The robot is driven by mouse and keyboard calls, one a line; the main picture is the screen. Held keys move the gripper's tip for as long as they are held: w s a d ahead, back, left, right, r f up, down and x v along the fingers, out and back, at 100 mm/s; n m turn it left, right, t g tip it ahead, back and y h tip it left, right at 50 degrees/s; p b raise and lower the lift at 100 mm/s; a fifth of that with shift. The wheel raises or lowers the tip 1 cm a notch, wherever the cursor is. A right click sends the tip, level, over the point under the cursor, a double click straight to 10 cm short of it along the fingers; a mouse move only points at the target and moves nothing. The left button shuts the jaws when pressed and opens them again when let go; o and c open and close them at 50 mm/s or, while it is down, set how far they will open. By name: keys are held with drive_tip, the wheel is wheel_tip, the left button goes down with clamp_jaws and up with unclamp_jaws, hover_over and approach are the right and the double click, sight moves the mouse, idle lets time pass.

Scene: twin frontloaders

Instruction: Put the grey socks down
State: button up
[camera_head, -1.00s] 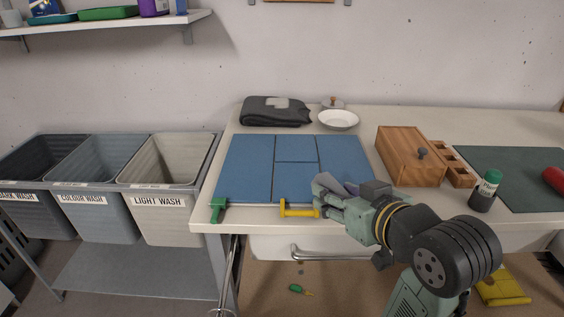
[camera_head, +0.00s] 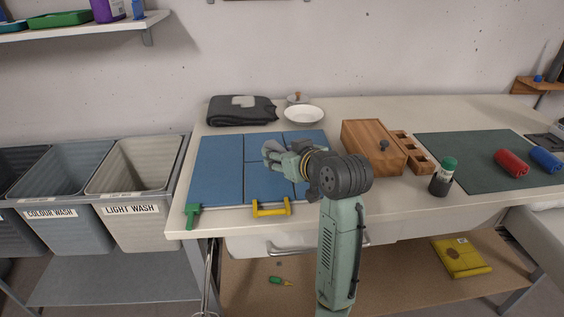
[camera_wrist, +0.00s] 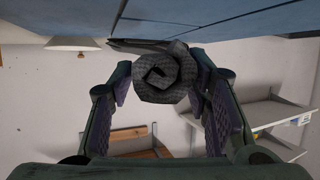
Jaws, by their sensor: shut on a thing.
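The grey socks (camera_wrist: 160,78) show in the wrist view as a rolled bundle between my two fingers, with a dark flap on the blue side. My gripper (camera_head: 272,152) is shut on them. In the head view it is over the middle of the blue panelled board (camera_head: 217,178), and the socks are hidden or too small to make out there. The board's blue surface also shows in the wrist view (camera_wrist: 230,17), close to the roll; I cannot tell whether they touch.
A folded dark garment (camera_head: 240,112) and a white dish (camera_head: 304,115) lie behind the board. A wooden box (camera_head: 372,147) and a green-capped bottle (camera_head: 442,178) stand to the right. Green and yellow clamps (camera_head: 270,208) line the board's front edge. Laundry bins (camera_head: 135,180) are at left.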

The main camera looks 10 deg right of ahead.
drive_tip(key=shift+f+p, duration=0.4)
drive_tip(key=shift+f, duration=1.2)
drive_tip(key=shift+f, duration=0.1)
drive_tip(key=shift+f, duration=0.1)
drive_tip(key=o, duration=1.1)
drive_tip(key=shift+o, duration=0.2)
